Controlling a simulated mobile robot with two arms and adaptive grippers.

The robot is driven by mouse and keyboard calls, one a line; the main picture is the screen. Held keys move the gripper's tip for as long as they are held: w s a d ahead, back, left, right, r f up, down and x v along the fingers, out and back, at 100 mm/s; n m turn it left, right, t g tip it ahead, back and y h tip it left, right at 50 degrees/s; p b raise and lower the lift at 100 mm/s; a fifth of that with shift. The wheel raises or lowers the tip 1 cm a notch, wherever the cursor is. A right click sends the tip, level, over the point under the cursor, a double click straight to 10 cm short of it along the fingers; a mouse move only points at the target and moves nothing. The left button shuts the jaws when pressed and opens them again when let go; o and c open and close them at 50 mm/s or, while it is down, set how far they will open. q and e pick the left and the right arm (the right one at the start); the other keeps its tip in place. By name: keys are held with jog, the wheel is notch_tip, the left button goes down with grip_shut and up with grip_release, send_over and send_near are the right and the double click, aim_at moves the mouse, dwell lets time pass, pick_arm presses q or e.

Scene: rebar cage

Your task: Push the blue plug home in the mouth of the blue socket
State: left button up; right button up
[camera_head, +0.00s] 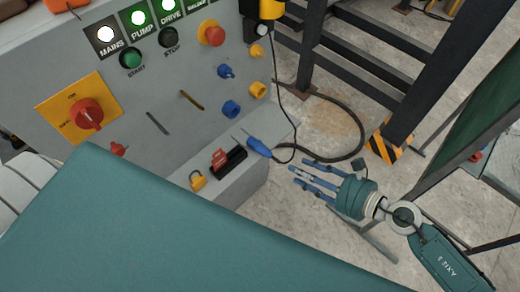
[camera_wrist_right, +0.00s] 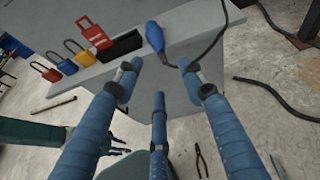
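The blue plug (camera_head: 258,146) lies on the panel's grey ledge, its black cable running off to the right. In the right wrist view the plug (camera_wrist_right: 155,37) is just beyond the fingertips, roughly between them and not touched. My right gripper (camera_head: 302,177) is open and empty, to the right of the ledge; its spread fingers also show in the right wrist view (camera_wrist_right: 159,78). The blue socket (camera_head: 231,109) is on the panel above the ledge; another blue fitting (camera_head: 225,71) is above it. A teal arm part with blue pieces (camera_wrist_right: 100,143), seemingly my left, is partly hidden.
A black and red item (camera_head: 229,159) and a yellow padlock (camera_head: 198,180) sit on the ledge left of the plug. Yellow fittings (camera_head: 257,90) are beside the blue ones. A dark steel frame (camera_head: 365,60) stands at right. Pliers (camera_wrist_right: 201,160) lie on the floor.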

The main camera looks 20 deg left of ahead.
aim_at(272, 157)
jog(key=x, duration=0.3)
jog(key=p+x, duration=0.1)
jog(key=x, duration=0.2)
jog(key=shift+a+r, duration=0.2)
jog(key=x, duration=0.4)
jog(key=shift+w+a, duration=0.15)
jog(key=shift+w, duration=0.1)
jog(key=shift+s+f, duration=0.1)
grip_shut()
